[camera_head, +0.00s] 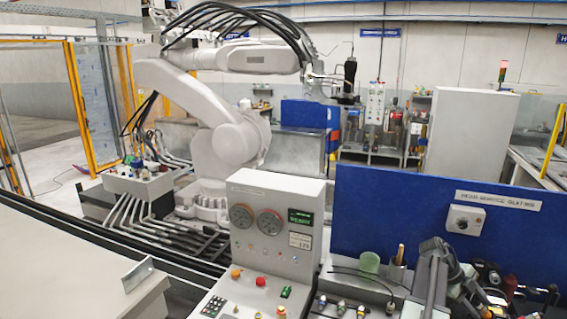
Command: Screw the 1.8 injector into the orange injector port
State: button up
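Several small fittings lie in a row on the bench at the bottom centre, among them a yellow-tipped one (322,300) and another (341,307). They are too small to tell whether one is the 1.8 injector. I cannot make out an orange injector port. A dark grey jointed shape (436,262) stands over the bench at the lower right; I cannot tell whether it is part of my arm. No gripper fingers of mine can be made out.
A grey control console (272,205) with two dials and buttons stands at the bottom centre. A blue panel (385,215) rises behind the bench. A green cup (370,262) stands on the bench, with cluttered dark parts to its right. A large white industrial robot (215,110) stands behind.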

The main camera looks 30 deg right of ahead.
jog(key=n, duration=0.3)
jog(key=shift+n, duration=0.7)
jog(key=n, duration=1)
jog(key=shift+n, duration=0.3)
jog(key=shift+n, duration=0.3)
